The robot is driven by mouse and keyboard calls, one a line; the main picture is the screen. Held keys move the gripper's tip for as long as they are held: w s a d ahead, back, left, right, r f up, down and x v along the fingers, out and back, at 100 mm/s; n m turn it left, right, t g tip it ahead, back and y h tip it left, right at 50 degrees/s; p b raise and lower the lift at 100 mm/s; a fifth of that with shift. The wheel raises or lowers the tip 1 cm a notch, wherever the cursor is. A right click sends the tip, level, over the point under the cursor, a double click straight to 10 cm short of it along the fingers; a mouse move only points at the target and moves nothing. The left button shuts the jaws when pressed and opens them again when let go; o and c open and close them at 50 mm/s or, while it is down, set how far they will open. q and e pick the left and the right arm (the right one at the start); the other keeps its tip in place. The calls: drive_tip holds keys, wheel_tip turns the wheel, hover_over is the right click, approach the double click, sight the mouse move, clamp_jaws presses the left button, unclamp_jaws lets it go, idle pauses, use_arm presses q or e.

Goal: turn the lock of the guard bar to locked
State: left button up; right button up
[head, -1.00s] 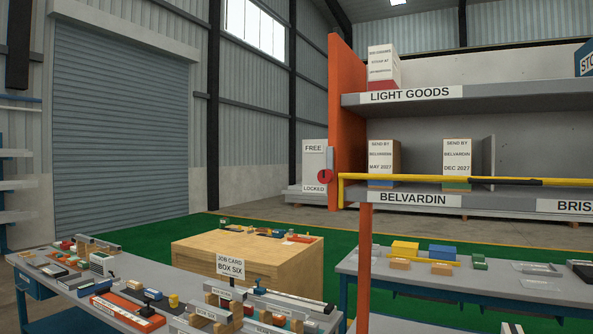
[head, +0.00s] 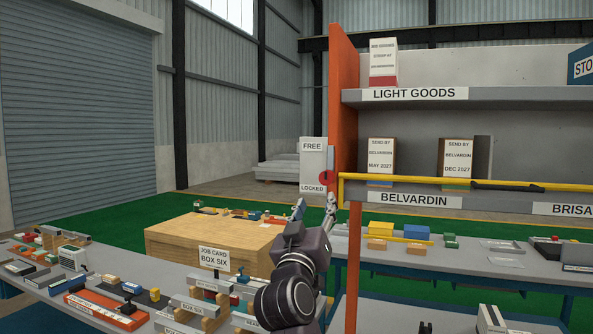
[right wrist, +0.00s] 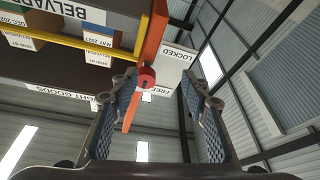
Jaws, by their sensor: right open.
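The lock shows as a round red knob (head: 326,177) with a small dark mark, at the left end of the yellow guard bar (head: 400,198). A grey upright piece stands just above the knob. Behind it is a white plate (head: 312,160) reading FREE at the top and LOCKED at the bottom. My right gripper (head: 316,206) is open and empty, its fingers pointing up just below the knob. In the right wrist view, seen upside down, the knob (right wrist: 147,78) lies beyond and between the spread fingers (right wrist: 160,87), with no contact visible. My left gripper is out of view.
An orange post (head: 342,110) and grey shelves (head: 450,97) with boxes stand right of the plate. Benches (head: 480,262) with parts lie below, and a wooden crate (head: 200,240) is at the left. Open air surrounds the plate's left side.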

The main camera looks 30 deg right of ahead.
sight(326, 178)
drive_tip(key=shift+m+h, duration=0.4)
drive_tip(key=shift+m, duration=0.1)
drive_tip(key=w+d+r+p, duration=0.1)
drive_tip(key=r, duration=0.1)
drive_tip(key=w+d+r+p, duration=0.1)
drive_tip(key=d, duration=0.1)
drive_tip(key=w+d+r+p, duration=0.1)
drive_tip(key=r+p, duration=0.1)
drive_tip(key=shift+d+r, duration=0.3)
drive_tip(key=shift+d, duration=0.1)
drive_tip(key=shift+w+d, duration=0.3)
drive_tip(key=shift+w, duration=0.05)
clamp_jaws()
